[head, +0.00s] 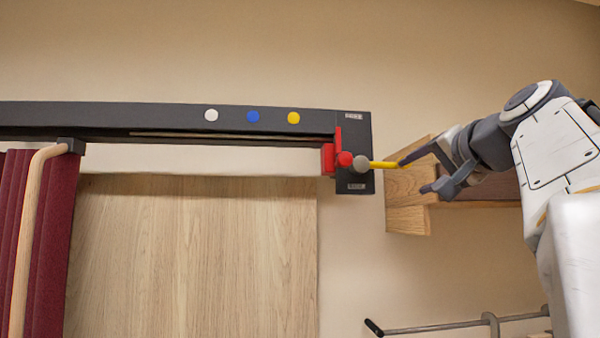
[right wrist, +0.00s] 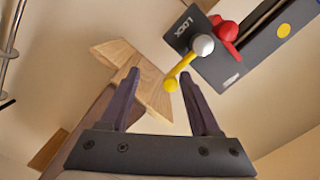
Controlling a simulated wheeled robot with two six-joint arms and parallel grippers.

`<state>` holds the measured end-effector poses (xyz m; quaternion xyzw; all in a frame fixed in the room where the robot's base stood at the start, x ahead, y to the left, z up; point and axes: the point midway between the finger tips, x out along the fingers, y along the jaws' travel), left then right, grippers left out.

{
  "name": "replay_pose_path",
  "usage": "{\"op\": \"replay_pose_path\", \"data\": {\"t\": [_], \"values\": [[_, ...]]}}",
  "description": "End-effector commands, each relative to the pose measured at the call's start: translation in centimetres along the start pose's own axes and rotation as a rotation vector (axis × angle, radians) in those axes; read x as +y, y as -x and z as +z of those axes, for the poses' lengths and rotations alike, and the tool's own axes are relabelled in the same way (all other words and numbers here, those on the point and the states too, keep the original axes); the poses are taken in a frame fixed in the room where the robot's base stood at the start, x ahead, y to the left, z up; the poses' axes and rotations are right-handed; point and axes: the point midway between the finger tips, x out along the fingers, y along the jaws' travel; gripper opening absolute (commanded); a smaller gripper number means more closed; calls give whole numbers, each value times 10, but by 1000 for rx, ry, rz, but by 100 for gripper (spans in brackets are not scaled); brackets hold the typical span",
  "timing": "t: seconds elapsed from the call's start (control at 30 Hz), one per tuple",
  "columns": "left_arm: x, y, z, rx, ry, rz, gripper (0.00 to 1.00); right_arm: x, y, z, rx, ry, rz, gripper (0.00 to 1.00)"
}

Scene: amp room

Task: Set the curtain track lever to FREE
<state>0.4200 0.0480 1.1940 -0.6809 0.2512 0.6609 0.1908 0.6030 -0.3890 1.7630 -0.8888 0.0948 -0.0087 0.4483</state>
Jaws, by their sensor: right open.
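The curtain track lever (head: 385,165) is a yellow rod on a grey round pivot at the track's end plate (head: 355,135). It points right, roughly level, between an upper and a lower label. In the right wrist view the lever (right wrist: 184,70) runs down-left from its pivot, and the label on one side reads LOCK; the other label is too small to read. My right gripper (head: 413,175) is open, and it also shows in the wrist view (right wrist: 159,73). The lever's tip appears between its fingertips, nearer one finger; contact cannot be told. My left gripper is out of view.
The dark track (head: 170,115) carries white, blue and yellow dots. A red block (head: 328,158) sits beside the pivot. A wooden bracket (head: 408,205) lies close behind my gripper. A dark red curtain (head: 60,230) hangs at left, and a metal rail (head: 440,326) is below.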

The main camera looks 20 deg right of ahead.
Motion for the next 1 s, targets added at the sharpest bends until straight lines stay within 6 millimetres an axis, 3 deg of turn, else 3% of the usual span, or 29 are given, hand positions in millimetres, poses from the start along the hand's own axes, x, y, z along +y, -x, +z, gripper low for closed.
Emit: {"op": "replay_pose_path", "data": {"t": [0.03,0.1,0.23,0.7,1.0], "values": [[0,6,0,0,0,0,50,-10,11,-18,41,7,-5,63],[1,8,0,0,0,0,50,-17,19,-29,71,13,-14,63],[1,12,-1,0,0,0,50,-22,18,-36,88,15,-22,63],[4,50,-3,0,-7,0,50,-26,-61,-43,84,15,-21,63],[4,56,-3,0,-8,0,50,-23,-80,-43,89,18,-20,63]]}}
